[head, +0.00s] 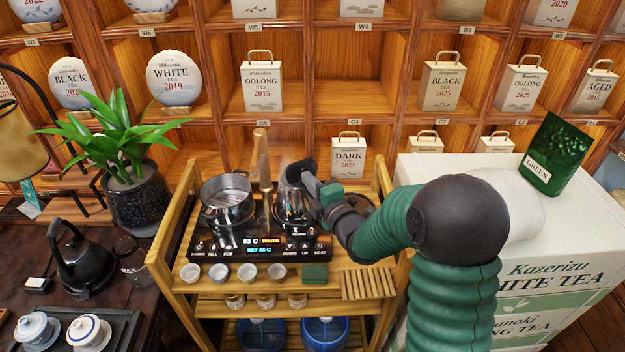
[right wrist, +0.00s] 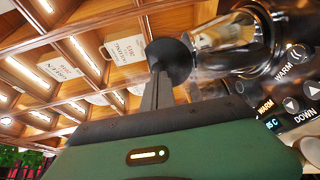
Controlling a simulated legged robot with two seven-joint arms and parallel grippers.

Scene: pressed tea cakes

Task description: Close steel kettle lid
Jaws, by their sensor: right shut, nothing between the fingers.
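The steel kettle (head: 290,208) stands on the right side of the black heating panel (head: 215,248) on the bamboo cart. Its shiny body also shows at the upper right of the right wrist view (right wrist: 245,62). A dark round piece (right wrist: 170,60), apparently the kettle's lid, stands tilted at the kettle's rim. My right gripper (head: 312,182) is shut and empty, with its fingertips (right wrist: 160,92) right at this dark piece. Whether they touch it I cannot tell. The gripper and arm hide part of the kettle's right side. My left gripper is not in view.
An open steel pot (head: 226,205) stands left of the kettle, with an upright wooden handle (head: 261,158) between them. Several small cups (head: 219,272) and a slatted wooden piece (head: 369,284) lie along the cart's front. Shelves with tea boxes (head: 348,155) rise behind.

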